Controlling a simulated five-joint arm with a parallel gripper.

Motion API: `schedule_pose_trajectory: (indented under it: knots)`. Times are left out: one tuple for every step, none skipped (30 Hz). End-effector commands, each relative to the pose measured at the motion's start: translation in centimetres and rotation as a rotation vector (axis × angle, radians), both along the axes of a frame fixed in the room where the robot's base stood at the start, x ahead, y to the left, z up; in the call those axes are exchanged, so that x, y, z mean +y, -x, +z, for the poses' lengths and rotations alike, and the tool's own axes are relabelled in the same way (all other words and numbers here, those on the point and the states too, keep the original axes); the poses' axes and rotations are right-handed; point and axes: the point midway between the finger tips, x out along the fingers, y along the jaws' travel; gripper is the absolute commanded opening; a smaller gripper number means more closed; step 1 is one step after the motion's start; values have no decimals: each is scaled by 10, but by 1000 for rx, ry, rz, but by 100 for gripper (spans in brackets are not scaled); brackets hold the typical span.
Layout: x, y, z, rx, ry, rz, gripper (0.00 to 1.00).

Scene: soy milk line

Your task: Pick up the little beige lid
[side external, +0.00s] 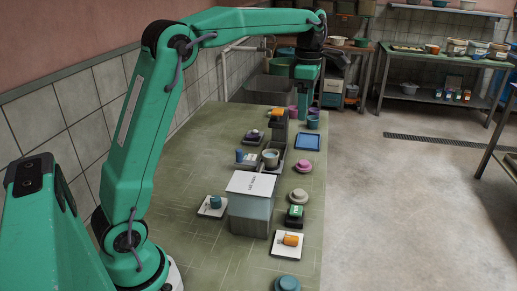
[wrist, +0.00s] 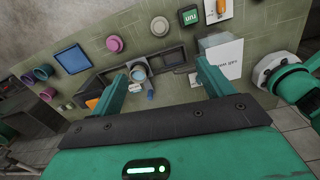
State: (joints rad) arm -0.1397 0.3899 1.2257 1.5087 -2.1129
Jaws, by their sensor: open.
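The little beige lid (side external: 299,195) is a round, stepped, knobbed disc on the green table's right side, between a pink round lid and a small green box. In the wrist view the beige lid (wrist: 160,26) lies near the top, beyond the grey tray. My gripper (side external: 306,112) is over the far end of the table in the side view, well away from the beige lid. In the wrist view my gripper (wrist: 161,70) has its two green fingers spread wide, with nothing held between them. The fingertips' height above the table is hard to tell.
A large white-topped box (side external: 251,186) stands mid-table beside the lid. A grey compartment tray (wrist: 170,60) holds a blue-grey cup (wrist: 138,73). The pink lid (side external: 304,166), green box (side external: 294,215) and blue tray (side external: 308,142) line the right edge.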

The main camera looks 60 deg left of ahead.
Motion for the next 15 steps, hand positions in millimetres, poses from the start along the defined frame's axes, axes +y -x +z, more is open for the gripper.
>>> schedule_pose_trajectory:
  knots:
    - [1,-3,-3,6,2,23,80]
    - [2,-4,-4,9,2,36,80]
    - [3,-6,-5,13,2,53,80]
    - [3,-7,-6,15,3,66,80]
    - [4,-9,-7,18,3,79,80]
    - [4,-9,-10,21,4,88,80]
    - [4,-8,-14,21,3,85,80]
    - [4,-9,-17,20,4,85,80]
    - [4,-8,-21,20,4,84,80]
    - [4,-8,-24,20,4,84,80]
    - [4,-8,-27,19,3,84,80]
    - [4,-8,-31,20,4,83,80]
    - [4,-8,-34,20,4,83,80]
    - [4,-8,-38,20,4,83,80]
    - [4,-8,-45,21,3,83,80]
